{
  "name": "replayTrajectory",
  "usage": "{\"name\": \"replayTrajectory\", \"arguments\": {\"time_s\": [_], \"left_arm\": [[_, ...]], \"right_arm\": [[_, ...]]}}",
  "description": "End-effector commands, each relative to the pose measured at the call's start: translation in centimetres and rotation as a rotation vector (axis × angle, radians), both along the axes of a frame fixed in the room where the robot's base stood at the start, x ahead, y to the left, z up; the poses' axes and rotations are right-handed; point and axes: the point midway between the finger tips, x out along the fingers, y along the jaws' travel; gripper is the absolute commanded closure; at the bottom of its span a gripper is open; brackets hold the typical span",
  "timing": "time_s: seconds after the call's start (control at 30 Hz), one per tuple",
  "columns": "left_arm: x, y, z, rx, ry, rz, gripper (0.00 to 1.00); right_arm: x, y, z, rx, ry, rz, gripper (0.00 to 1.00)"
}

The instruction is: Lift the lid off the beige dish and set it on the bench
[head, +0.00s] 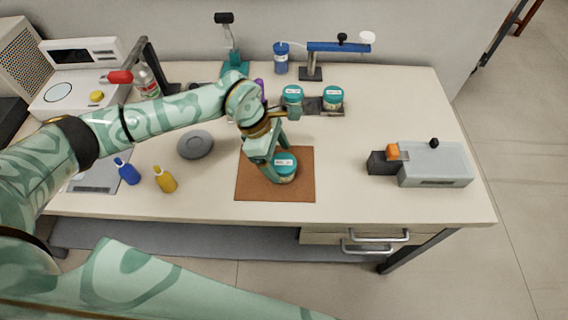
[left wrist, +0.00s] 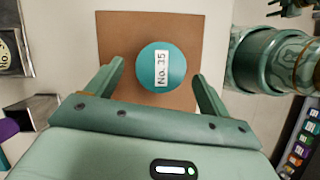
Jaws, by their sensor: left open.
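The dish stands on a brown mat (head: 245,188) at the middle front of the bench. Its teal lid (head: 285,162) is on, and a pale body (head: 287,179) shows below it. Whether the fingers reach down to the lid's height is hard to tell. My right gripper is out of view.
Two more teal-lidded jars (head: 333,95) stand on a dark rack behind. A grey round piece (head: 195,145), a blue bottle (head: 128,172) and a yellow bottle (head: 165,180) are left. A grey box device (head: 437,165) is right. The bench (head: 345,150) is bare right of the mat.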

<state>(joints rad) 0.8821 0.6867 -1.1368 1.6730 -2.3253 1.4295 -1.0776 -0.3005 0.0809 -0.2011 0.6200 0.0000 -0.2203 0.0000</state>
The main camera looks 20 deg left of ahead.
Motion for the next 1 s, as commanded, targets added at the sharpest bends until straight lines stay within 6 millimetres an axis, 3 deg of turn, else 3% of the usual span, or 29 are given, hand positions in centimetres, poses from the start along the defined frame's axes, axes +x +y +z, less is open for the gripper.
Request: {"name": "replayTrajectory", "arguments": {"time_s": [0.07,0.27,0.43,0.77,1.0], "left_arm": [[0.0,-0.3,-0.8,-0.001,0.002,0.000,0.19],[0.0,-0.3,-0.7,-0.001,0.000,0.000,0.22],[0.0,-0.3,-0.7,-0.001,0.000,0.000,0.67],[0.0,-0.3,-0.5,-0.001,-0.001,-0.001,0.68],[0.2,-0.3,2.4,0.000,-0.007,0.000,0.68]], "right_arm": [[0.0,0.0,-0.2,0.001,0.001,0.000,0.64],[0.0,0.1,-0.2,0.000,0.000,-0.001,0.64],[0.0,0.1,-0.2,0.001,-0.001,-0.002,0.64],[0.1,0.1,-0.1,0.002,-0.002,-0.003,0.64],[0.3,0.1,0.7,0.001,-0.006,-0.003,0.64]]}}
